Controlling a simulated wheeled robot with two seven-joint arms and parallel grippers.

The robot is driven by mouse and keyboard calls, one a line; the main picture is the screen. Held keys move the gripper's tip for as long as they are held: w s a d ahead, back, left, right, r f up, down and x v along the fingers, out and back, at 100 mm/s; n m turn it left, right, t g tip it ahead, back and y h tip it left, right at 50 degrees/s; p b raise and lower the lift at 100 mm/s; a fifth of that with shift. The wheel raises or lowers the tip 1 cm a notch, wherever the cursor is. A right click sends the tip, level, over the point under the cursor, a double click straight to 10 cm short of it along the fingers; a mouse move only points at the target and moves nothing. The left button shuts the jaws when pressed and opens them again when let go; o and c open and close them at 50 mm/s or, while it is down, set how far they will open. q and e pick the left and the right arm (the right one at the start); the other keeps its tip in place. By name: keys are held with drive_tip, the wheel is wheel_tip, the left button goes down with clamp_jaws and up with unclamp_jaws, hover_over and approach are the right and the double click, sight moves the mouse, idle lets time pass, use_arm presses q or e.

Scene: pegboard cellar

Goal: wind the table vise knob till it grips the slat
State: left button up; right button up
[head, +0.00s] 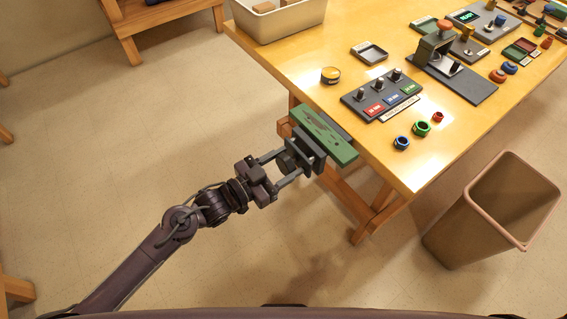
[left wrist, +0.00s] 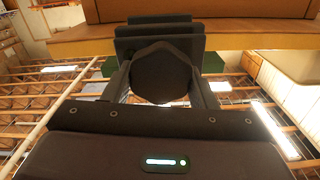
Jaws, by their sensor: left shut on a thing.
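The table vise, with a green body (head: 330,138) and dark plates (left wrist: 160,30), is fixed at the near left edge of the table. Its dark rounded knob (left wrist: 160,74) faces my left wrist camera. My left gripper (head: 294,160) is shut on the knob, with one finger on each side of it in the left wrist view. I cannot pick out the slat for certain; the vise body and my gripper hide the space between the jaws. My right gripper is in neither view.
The wooden table (head: 300,70) holds a switch panel (head: 381,97), a yellow-topped tin (head: 331,75), coloured nuts (head: 422,128) and a grey bin (head: 278,20). A brown waste bin (head: 480,225) stands right of the table. The floor around my left arm is clear.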

use_arm(q)
drive_tip(key=m+b, duration=0.1)
drive_tip(key=m, duration=0.5)
drive_tip(key=shift+s+f+b, duration=0.15)
drive_tip(key=shift+b, duration=0.2)
drive_tip(key=shift+d+m, duration=0.1)
drive_tip(key=shift+m, duration=0.6)
drive_tip(key=shift+m+b, duration=0.3)
drive_tip(key=shift+m, duration=0.1)
drive_tip(key=m+b, duration=0.1)
drive_tip(key=m, duration=0.2)
drive_tip(key=shift+s+f, duration=0.1)
drive_tip(key=shift+m+b, duration=0.3)
drive_tip(key=shift+m, duration=0.4)
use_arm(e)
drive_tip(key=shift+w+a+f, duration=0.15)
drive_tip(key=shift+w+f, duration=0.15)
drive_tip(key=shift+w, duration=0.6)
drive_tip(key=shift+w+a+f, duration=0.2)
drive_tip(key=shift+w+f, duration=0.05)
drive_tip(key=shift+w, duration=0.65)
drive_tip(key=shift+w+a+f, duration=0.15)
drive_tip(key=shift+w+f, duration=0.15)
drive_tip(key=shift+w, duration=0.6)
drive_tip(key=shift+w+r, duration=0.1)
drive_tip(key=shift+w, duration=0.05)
use_arm(q)
drive_tip(key=o, duration=1)
drive_tip(key=shift+c, duration=0.2)
